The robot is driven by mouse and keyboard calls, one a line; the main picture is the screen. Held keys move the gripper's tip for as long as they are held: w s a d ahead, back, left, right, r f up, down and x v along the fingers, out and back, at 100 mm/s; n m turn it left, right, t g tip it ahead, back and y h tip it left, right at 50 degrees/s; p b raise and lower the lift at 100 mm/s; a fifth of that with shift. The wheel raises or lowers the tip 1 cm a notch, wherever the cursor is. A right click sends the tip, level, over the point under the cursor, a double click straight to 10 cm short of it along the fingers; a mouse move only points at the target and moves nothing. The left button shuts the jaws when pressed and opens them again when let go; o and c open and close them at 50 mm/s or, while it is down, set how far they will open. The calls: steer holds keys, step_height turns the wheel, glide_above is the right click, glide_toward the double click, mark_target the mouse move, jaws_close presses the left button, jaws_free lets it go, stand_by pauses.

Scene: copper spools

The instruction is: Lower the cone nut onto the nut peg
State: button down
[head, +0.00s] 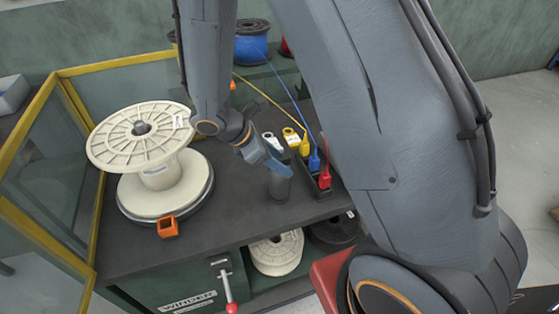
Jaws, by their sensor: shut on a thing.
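My gripper (275,164) points down and to the right over the dark bench top, just left of the cable connectors. Its blue-grey fingers are shut on the cone nut, which is mostly hidden by them. A dark upright cylindrical piece (280,187) shows directly below the fingers. I cannot tell how much of it is nut and how much is the nut peg, or whether the two touch.
A large cream spool (158,175) stands on a round turntable (130,208) at left, beside an orange square part (167,227). Yellow, blue and red connectors (314,160) sit close right of my gripper. A yellow-framed guard (98,215) edges the bench. A red-knobbed lever (231,306) hangs in front.

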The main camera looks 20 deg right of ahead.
steer(key=c, duration=0.8)
jaws_free()
steer(key=shift+b+v, duration=0.55)
steer(key=shift+v, duration=3.35)
